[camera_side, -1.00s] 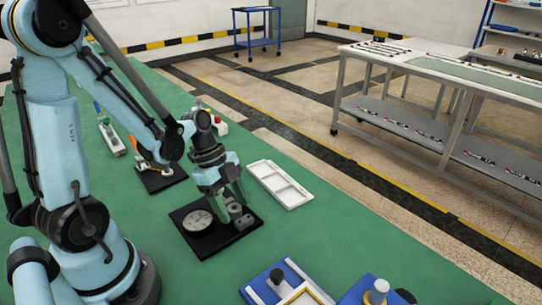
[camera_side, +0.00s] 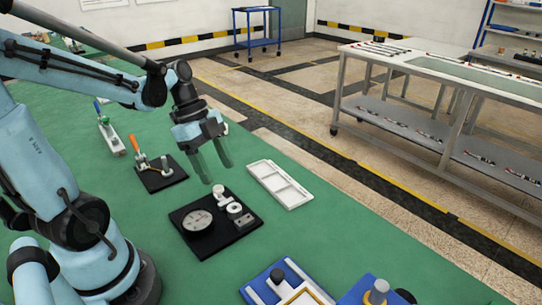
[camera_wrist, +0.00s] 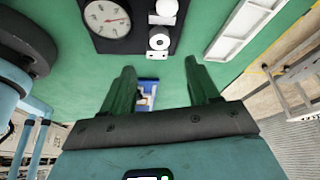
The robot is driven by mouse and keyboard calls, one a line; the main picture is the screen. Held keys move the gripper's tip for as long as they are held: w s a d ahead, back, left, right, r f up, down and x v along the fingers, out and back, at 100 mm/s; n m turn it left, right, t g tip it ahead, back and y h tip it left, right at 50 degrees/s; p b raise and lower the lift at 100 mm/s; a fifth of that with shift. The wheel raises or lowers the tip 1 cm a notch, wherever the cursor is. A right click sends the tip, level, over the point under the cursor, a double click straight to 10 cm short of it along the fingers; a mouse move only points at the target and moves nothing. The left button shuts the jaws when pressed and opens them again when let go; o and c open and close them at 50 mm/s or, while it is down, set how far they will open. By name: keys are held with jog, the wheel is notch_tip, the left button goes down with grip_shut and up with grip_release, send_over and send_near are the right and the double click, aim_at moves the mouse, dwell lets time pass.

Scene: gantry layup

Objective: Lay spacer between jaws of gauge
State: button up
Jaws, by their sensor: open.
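The gauge, with a round white dial, sits on a black base plate (camera_side: 203,243) on the green bench. Its dial shows in the wrist view (camera_wrist: 107,17). Small pale metal parts stand beside the dial. A ring-like piece (camera_side: 235,208), which looks like the spacer, sits among them, between a white round part and a small block. I cannot tell whether it touches either side. My gripper (camera_side: 219,172) is open and empty, above the bench just beyond the gauge. Its two green fingers also show in the wrist view (camera_wrist: 160,66), with nothing between them.
A white compartment tray (camera_side: 294,200) lies right of the gauge. A toggle clamp on a black plate (camera_side: 165,183) stands to the left. Blue fixtures (camera_side: 260,293) are at the front. Green bench is clear around the gauge.

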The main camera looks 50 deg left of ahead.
jog(key=w+d+r+n+t+y, duration=0.2)
jog(key=d+n, duration=0.5)
jog(key=n, duration=0.7)
jog(key=r+t+y, duration=0.1)
jog(key=t+y, duration=0.1)
jog(key=t, duration=0.1)
jog(key=shift+n+t, duration=0.3)
jog(key=shift+t, duration=0.1)
